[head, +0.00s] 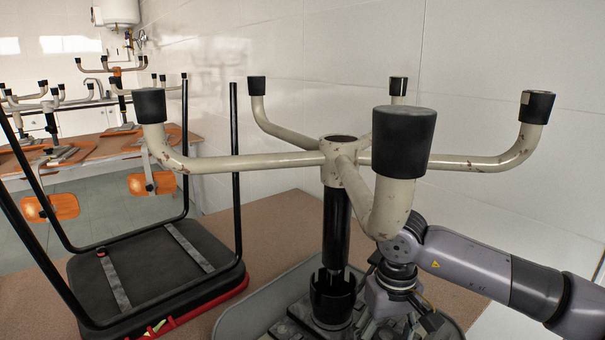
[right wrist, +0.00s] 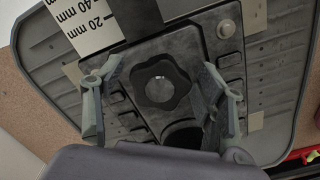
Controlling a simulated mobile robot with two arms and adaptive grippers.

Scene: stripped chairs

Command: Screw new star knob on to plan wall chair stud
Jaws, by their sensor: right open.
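A black star knob (right wrist: 165,86) with a pale round centre lies against the dark mechanism plate (right wrist: 190,55) under the upturned chair, in the right wrist view. I cannot tell whether it is threaded on a stud. My right gripper (right wrist: 162,68) is open, with its fingers on either side of the knob and a visible gap at each side. In the head view the arm comes in from the right, low beside the black column (head: 336,225) of the chair; the fingertips and knob are hard to make out there. My left gripper is not in view.
The beige legs (head: 255,160) with black caps spread above my right arm. A white ruler strip (right wrist: 92,30) lies by the plate. A black-framed chair (head: 150,265) lies upturned at left on the brown surface (head: 270,230). Tables with other chair bases stand behind.

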